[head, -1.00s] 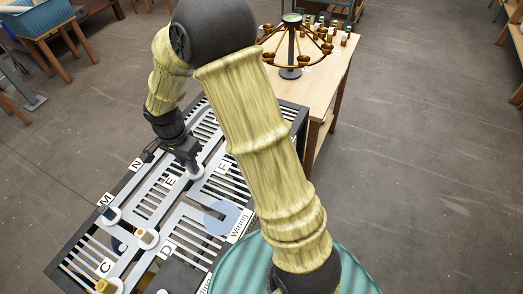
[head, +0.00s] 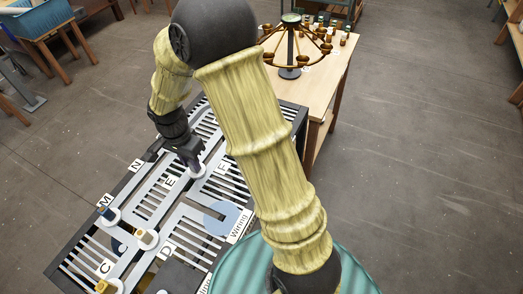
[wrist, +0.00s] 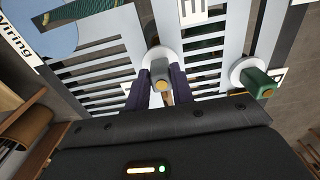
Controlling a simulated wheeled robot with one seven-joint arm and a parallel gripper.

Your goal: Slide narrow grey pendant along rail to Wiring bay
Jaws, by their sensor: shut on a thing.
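My gripper (head: 193,163) is over the slotted rail board, its fingers pointing down. In the wrist view the two dark fingers (wrist: 159,90) are closed on either side of a narrow grey pendant (wrist: 159,70) with a yellow end. Its white round base (wrist: 151,52) sits on a pale rail near the label E (wrist: 192,10). In the head view the gripper mostly hides the pendant, and its white base (head: 198,172) shows below the fingers. The Wiring bay, a light blue disc (head: 228,212), lies below and right of it, beside the Wiring label (head: 239,228).
A green pendant (wrist: 257,82) stands on a white base in the wrist view. Other pendants stand near M (head: 109,214), at the middle rail (head: 147,238) and near C (head: 104,287). A wooden table (head: 325,85) with a brown multi-armed lamp (head: 290,50) is behind the board.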

